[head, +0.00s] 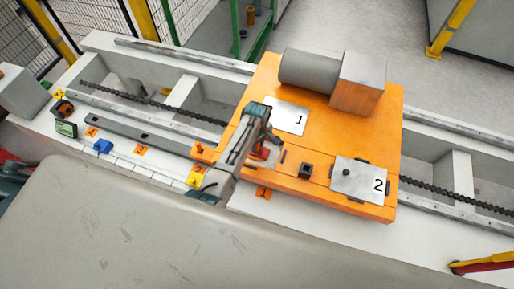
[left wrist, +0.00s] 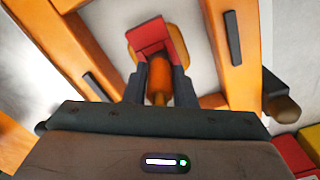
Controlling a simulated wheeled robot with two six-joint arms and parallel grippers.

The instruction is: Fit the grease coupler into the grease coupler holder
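My left gripper (head: 264,148) reaches over the orange cart, its fingers pointing down near the cart's front half. In the left wrist view the two dark fingers (left wrist: 159,85) stand on either side of an orange cylinder, which I take to be the grease coupler (left wrist: 159,75). A red block (left wrist: 150,35) shows at the fingertips, with sides running down to both fingers; red also shows at the gripper in the head view (head: 262,153). The fingers look closed on this piece, though contact is partly hidden. I cannot surely single out the grease coupler holder. My right gripper is out of view.
The orange cart (head: 330,120) carries a grey cylinder with a block (head: 320,68), plate 1 (head: 288,117), plate 2 (head: 356,181) and a small dark block with a hole (head: 305,170). A blue item (head: 103,146) and orange number tags lie on the light ledge at left.

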